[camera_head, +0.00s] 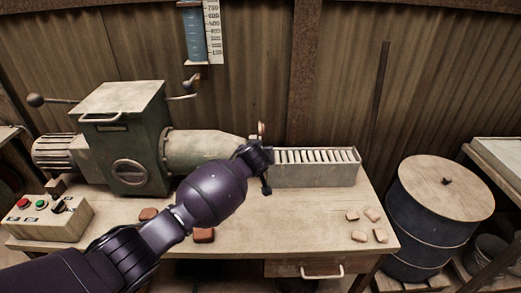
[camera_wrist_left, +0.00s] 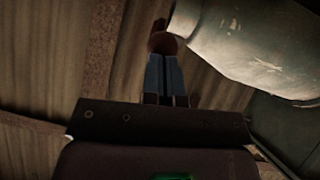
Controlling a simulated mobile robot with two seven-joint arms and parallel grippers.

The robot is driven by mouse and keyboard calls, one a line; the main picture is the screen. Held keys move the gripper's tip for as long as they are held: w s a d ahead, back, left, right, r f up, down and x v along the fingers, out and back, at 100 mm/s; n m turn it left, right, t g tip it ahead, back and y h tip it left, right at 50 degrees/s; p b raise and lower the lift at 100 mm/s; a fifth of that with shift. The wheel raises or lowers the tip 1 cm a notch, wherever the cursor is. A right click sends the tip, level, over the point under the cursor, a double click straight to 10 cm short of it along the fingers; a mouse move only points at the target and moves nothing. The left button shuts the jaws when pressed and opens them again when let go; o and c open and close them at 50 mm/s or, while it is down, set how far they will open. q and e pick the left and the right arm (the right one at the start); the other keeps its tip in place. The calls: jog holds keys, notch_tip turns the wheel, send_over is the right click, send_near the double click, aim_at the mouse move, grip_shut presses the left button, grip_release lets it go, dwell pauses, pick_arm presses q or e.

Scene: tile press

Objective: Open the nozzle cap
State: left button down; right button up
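The green press (camera_head: 128,140) stands at the left of the bench, with its pale conical nozzle (camera_head: 205,150) pointing right. The nozzle also fills the upper right of the left wrist view (camera_wrist_left: 245,45). My left gripper (camera_head: 264,168) is at the nozzle's tip and hides most of the cap area in the head view. My right gripper is out of view.
A slatted metal tray (camera_head: 315,178) stands just right of the nozzle. Several pale tiles (camera_head: 359,236) lie at the bench's right front, reddish pieces (camera_head: 204,236) near my arm. A control box (camera_head: 50,219) is at left, a lidded barrel (camera_head: 440,225) at right.

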pick_arm(q)
jog(key=shift+s+a+f+t+b, duration=0.15)
jog(key=shift+f+t+b, duration=0.95)
jog(key=shift+f+b, duration=0.9)
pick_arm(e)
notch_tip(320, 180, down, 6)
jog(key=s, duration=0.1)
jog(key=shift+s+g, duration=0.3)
pick_arm(q)
jog(key=shift+f, duration=0.15)
jog(key=shift+f, duration=0.15)
jog(key=d+p+v, duration=0.1)
jog(key=p+v, duration=0.1)
jog(key=v, duration=0.9)
jog(key=shift+a+r, duration=0.4)
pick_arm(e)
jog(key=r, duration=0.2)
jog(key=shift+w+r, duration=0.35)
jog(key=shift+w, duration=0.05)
